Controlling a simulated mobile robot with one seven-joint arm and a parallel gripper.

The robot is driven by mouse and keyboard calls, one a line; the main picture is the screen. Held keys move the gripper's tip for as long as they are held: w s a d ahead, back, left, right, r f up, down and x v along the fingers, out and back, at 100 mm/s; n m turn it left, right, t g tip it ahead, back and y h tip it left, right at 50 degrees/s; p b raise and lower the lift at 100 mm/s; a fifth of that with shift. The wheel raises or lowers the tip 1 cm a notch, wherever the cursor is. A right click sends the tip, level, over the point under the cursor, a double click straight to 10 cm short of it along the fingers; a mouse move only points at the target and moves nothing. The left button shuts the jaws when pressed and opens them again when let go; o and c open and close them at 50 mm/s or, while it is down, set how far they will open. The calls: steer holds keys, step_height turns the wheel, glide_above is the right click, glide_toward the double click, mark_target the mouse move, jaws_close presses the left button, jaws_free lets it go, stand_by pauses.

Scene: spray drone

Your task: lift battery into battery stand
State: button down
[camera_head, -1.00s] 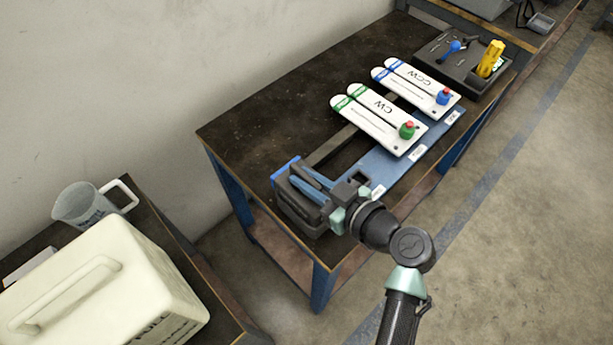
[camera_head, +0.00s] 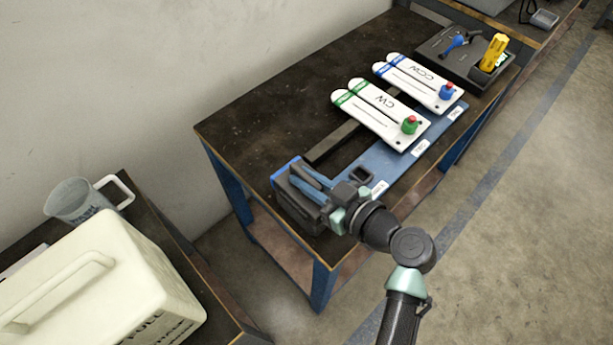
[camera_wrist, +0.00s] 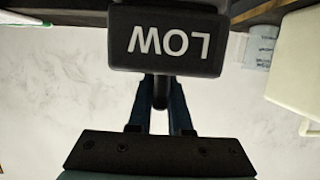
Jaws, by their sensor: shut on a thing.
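The battery (camera_head: 302,212) is a dark box at the near left end of the workbench in the head view. In the wrist view the battery (camera_wrist: 165,40) shows a white LOW label, upside down. My gripper (camera_head: 318,182) has blue fingers and lies over the battery. In the wrist view my gripper (camera_wrist: 160,98) is shut on the battery's dark handle. A blue edge (camera_head: 284,168) shows behind the battery; I cannot tell whether it belongs to the battery stand. The battery's underside is hidden, so I cannot tell whether it touches the bench.
A dark square ring (camera_head: 362,174) lies right of my gripper on a labelled blue strip (camera_head: 395,170). CW (camera_head: 378,110) and CCW (camera_head: 415,80) white propeller boards lie farther along, before a dark tool tray (camera_head: 455,68). A cream container (camera_head: 95,275) and clear jug (camera_head: 75,200) stand lower left.

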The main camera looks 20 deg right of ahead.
steer(key=c, duration=0.8)
jaws_free()
steer(key=shift+o, duration=0.2)
steer(key=shift+f, duration=0.25)
steer(key=b+v, duration=0.1)
steer(key=v, duration=1.2)
steer(key=shift+r, duration=0.2)
